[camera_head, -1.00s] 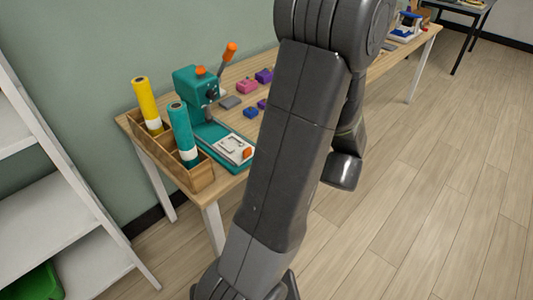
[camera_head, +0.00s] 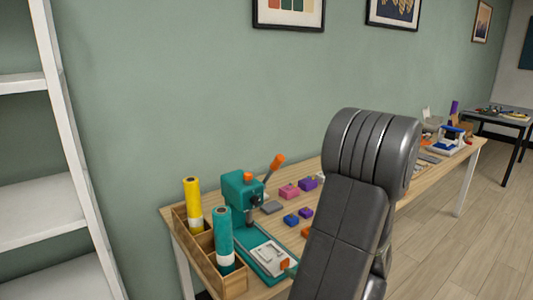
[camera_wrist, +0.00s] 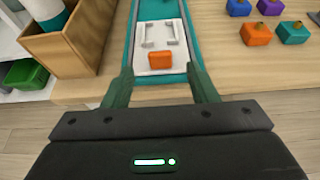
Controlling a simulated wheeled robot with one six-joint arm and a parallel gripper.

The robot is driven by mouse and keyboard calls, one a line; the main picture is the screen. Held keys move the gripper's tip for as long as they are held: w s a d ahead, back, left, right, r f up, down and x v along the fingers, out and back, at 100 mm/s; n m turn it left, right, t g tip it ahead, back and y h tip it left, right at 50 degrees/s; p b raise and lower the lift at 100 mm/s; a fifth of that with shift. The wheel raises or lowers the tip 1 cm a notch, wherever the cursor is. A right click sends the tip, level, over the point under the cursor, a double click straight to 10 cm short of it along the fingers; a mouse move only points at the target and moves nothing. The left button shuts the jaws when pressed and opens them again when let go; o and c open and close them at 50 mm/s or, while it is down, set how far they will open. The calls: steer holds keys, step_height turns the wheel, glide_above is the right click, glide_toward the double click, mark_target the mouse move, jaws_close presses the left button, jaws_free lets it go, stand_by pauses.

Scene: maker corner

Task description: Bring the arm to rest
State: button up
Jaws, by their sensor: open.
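My arm stands in front of the workbench (camera_head: 330,190) in the head view and covers part of its top; the gripper end is hidden there. In the wrist view my gripper (camera_wrist: 161,85) is open and empty. Its two fingers lie either side of the near end of the teal press (camera_wrist: 131,45), at the bench's front edge. The press's pale plate (camera_wrist: 160,60) with an orange block (camera_wrist: 160,60) shows between and beyond the fingertips. In the head view the press (camera_head: 240,195) has an orange-tipped lever.
A wooden box (camera_head: 233,284) with a yellow roll (camera_head: 193,205) and a teal roll (camera_head: 223,238) stands left of the press. Small coloured blocks (camera_head: 290,190) lie to its right. A white shelf (camera_head: 40,209) stands at left. Floor is clear at right.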

mark_target(286, 262)
steer(key=x, duration=0.7)
steer(key=shift+w+a, duration=0.1)
steer(key=shift+w, duration=0.05)
steer(key=v, duration=1.3)
steer(key=x, duration=1.3)
steer(key=shift+a+f, duration=0.1)
steer(key=w+a, duration=0.2)
steer(key=w, duration=0.1)
steer(key=shift+p, duration=0.3)
steer(key=shift+w+a, duration=0.45)
steer(key=shift+w, duration=0.2)
steer(key=shift+r, duration=0.25)
